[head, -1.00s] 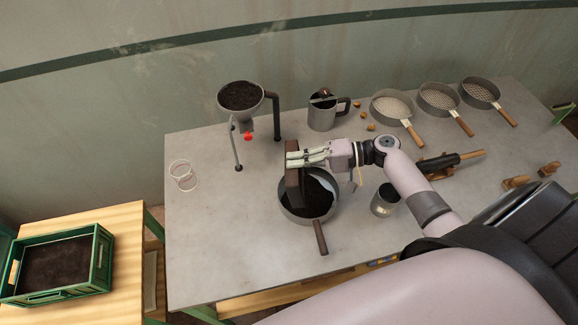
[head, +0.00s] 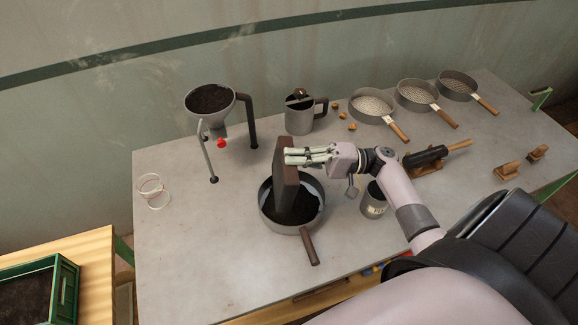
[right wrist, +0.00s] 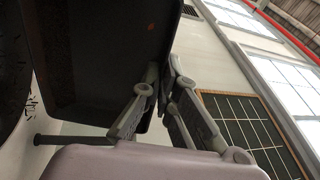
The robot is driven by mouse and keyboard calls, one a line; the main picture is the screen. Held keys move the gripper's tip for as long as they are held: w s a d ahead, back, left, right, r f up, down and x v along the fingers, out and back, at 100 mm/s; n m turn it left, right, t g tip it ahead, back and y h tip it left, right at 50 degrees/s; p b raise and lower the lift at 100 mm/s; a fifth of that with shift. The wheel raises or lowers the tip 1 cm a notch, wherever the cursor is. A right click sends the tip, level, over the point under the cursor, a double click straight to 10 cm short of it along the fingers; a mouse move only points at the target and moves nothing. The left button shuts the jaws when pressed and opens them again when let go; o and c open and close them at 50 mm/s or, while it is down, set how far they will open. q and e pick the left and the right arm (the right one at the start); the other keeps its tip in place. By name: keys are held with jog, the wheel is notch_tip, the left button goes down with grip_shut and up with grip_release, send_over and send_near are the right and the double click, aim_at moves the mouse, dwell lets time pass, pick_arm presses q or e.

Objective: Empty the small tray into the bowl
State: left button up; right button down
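The small tray (head: 285,185) is brown and box-shaped. It is tipped steeply on its side over the grey bowl (head: 285,229), its lower end at or inside the rim. My right gripper (head: 293,156) is shut on the tray's upper right edge. The bowl has a brown handle pointing to the front and holds dark soil. In the right wrist view the tray's dark inside (right wrist: 100,50) fills the upper left, with the fingers (right wrist: 155,95) at its edge. I cannot tell how much soil is left in it. My left gripper is not in view.
A metal cup (head: 373,199) stands close right of the bowl. A funnel of soil on a stand (head: 212,100) and a mug (head: 300,115) are behind. Several sieves (head: 372,106) line the back right. The table's front left is clear. A green crate (head: 60,290) is at lower left.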

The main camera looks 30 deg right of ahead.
jog(key=w+a+g+h+p, duration=0.45)
jog(key=a+h+p, duration=0.45)
jog(key=p, duration=0.8)
jog(key=w+a+f+g+h+b, duration=0.4)
jog(key=w+a+f+h, duration=0.2)
jog(key=a+f+h, duration=0.3)
jog(key=shift+a+f+g, duration=0.3)
jog(key=shift+a+g, duration=0.05)
jog(key=shift+a, duration=0.8)
